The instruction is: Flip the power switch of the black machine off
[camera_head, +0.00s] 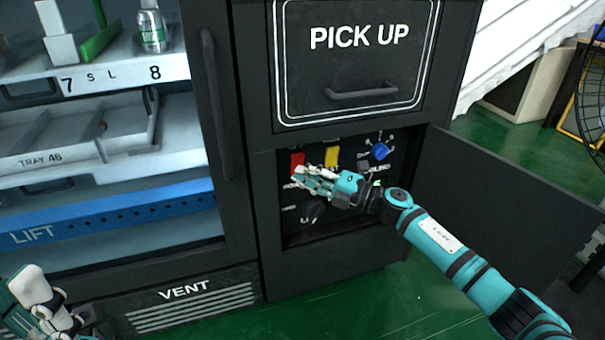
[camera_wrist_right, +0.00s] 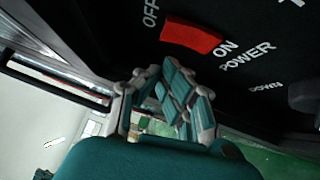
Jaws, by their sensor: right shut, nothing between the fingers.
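The black machine (camera_head: 245,120) fills the middle of the head view, with its lower control compartment open. The red power switch (camera_head: 297,160) is at the compartment's upper left. In the right wrist view the red switch (camera_wrist_right: 193,37) sits among the labels OFF, ON and POWER; I cannot tell which way it is set. My right gripper (camera_head: 304,177) is shut and empty just below the red switch in the head view. In the wrist view its fingers (camera_wrist_right: 168,85) appear apart from the switch. My left gripper (camera_head: 42,300) is at the lower left, its fingers unclear.
A yellow switch (camera_head: 331,156) and a blue knob (camera_head: 380,151) sit right of the red switch. A dark knob (camera_head: 313,211) is lower in the compartment. The open black door (camera_head: 490,190) stands to the right, behind my right arm. The PICK UP drawer (camera_head: 355,60) is above.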

